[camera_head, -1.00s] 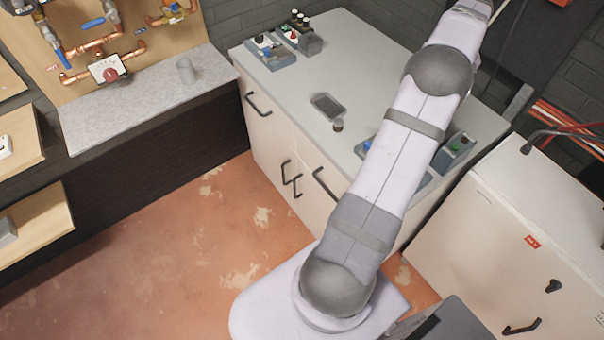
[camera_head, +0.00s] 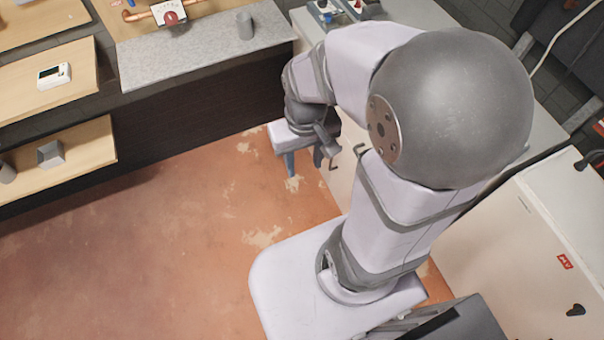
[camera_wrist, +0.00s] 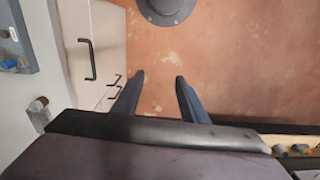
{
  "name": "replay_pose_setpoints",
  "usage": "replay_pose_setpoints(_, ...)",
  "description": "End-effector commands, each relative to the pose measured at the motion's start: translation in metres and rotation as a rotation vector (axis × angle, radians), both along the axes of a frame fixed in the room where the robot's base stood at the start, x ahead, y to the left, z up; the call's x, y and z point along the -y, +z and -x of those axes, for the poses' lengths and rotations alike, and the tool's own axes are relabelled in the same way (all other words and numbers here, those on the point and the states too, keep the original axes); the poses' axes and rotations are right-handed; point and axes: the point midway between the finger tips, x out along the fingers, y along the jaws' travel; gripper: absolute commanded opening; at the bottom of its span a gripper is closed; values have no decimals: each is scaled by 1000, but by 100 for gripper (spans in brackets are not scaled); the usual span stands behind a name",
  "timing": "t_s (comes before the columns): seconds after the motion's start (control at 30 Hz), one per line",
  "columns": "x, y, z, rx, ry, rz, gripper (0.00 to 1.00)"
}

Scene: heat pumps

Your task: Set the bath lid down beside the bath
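My gripper (camera_head: 304,162) hangs fingers down over the floor, just in front of the bench cabinet. In the wrist view my gripper (camera_wrist: 162,77) has its two dark blue fingers apart, with only bare floor showing between them. I cannot make out the bath or its lid in either view now. My arm covers most of the bench top in the head view.
Cabinet handles (camera_wrist: 90,60) stick out beside my gripper. A grey ledge (camera_head: 180,60) bears a grey cylinder (camera_head: 245,25). Wooden shelves at left hold a white thermostat (camera_head: 54,75) and a grey box (camera_head: 50,153). A white cabinet (camera_head: 530,250) stands at right. The floor (camera_head: 180,240) is clear.

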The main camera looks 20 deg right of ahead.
Motion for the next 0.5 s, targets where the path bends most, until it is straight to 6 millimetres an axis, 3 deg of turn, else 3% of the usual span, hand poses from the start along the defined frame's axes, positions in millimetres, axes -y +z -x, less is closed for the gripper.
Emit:
replay_pose_setpoints(0.17,-16,-8,24,-7,45,2,40)
replay_pose_setpoints(0.5,-17,-9,27,-10,48,2,42)
